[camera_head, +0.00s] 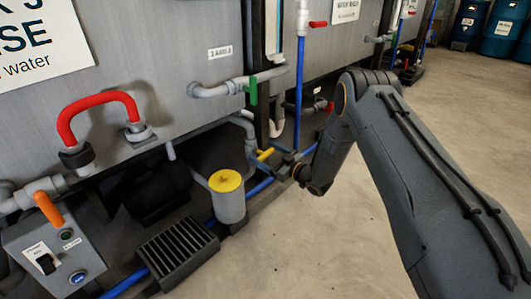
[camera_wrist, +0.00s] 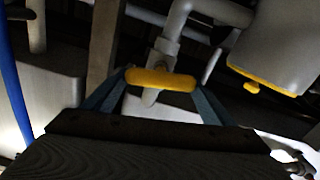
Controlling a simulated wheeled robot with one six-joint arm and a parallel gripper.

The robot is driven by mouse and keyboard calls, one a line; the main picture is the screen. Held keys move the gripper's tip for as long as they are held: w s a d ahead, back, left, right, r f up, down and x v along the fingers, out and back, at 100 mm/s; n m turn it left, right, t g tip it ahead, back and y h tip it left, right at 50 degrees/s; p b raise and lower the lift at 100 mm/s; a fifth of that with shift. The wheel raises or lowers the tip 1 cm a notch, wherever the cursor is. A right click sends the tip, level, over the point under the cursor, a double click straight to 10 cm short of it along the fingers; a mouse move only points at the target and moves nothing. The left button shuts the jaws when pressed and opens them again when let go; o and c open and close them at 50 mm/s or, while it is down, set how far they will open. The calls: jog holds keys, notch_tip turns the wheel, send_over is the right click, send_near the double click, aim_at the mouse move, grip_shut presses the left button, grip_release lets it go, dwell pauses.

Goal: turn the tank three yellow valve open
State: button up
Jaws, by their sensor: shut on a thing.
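The yellow valve (camera_head: 265,154) is a short bar handle on grey pipework low under the tank's edge. In the wrist view the yellow handle (camera_wrist: 160,79) lies crosswise between the two blue-grey fingers, in front of a grey pipe fitting (camera_wrist: 166,46). My gripper (camera_wrist: 160,86) is shut on the handle, with one finger at each end of it. In the head view my gripper (camera_head: 283,161) reaches in low from the right, and its fingertips are small and dark there. The valve body is partly hidden behind the handle.
A grey canister with a yellow lid (camera_head: 226,181) stands close left of the valve. A green-handled valve (camera_head: 251,90) is above, and a blue pipe (camera_head: 299,75) runs down nearby. A black grate (camera_head: 178,250) and control box (camera_head: 55,250) are left. The right floor (camera_head: 300,250) is clear.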

jog(key=n+p, duration=0.1)
jog(key=n, duration=0.2)
jog(key=n+p, duration=0.1)
jog(key=shift+s+a+n+p, duration=0.15)
jog(key=shift+s+n+p, duration=0.15)
jog(key=n+p, duration=0.1)
jog(key=n, duration=0.2)
jog(key=shift+s+f+n+p, duration=0.1)
jog(key=shift+f+n+p, duration=0.1)
jog(key=shift+n+p, duration=0.15)
jog(key=n+p, duration=0.1)
jog(key=n, duration=0.1)
jog(key=n+p, duration=0.1)
jog(key=n, duration=0.1)
jog(key=shift+s+a+f, duration=0.1)
jog(key=shift+a+f, duration=0.05)
jog(key=shift+f, duration=0.05)
jog(key=shift+f+n+p, duration=0.2)
jog(key=shift+n+p, duration=0.35)
jog(key=shift+n, duration=1.2)
jog(key=o, duration=1)
jog(key=shift+o, duration=0.2)
